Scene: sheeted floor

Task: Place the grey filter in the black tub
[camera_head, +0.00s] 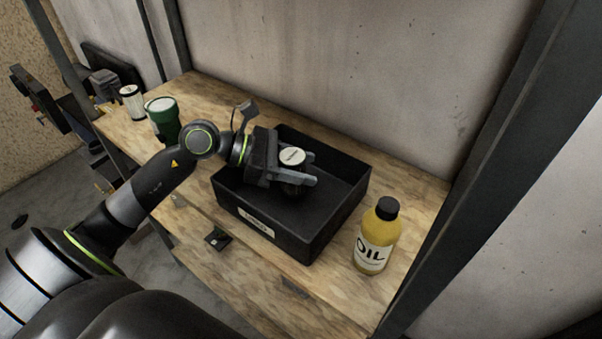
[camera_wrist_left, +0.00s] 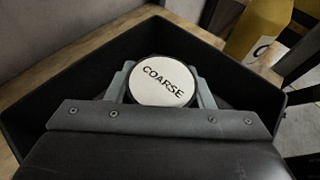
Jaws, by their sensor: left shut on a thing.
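The grey filter shows a round white top (camera_head: 292,156) and a dark body partly hidden by the fingers. Its top reads COARSE in the left wrist view (camera_wrist_left: 161,80). My left gripper (camera_head: 306,169) is shut on it, with one finger on each side. The gripper and filter are over the inside of the black tub (camera_head: 334,222); I cannot tell whether the filter touches the tub floor. The tub stands on the wooden bench, with a pale label on its front wall. My right gripper is in neither view.
A yellow oil bottle (camera_head: 376,238) with a black cap stands right of the tub. A green canister (camera_head: 163,119) and a white filter (camera_head: 131,103) stand at the back left. A small black item (camera_head: 217,238) lies by the front edge. A metal post (camera_head: 470,150) rises at right.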

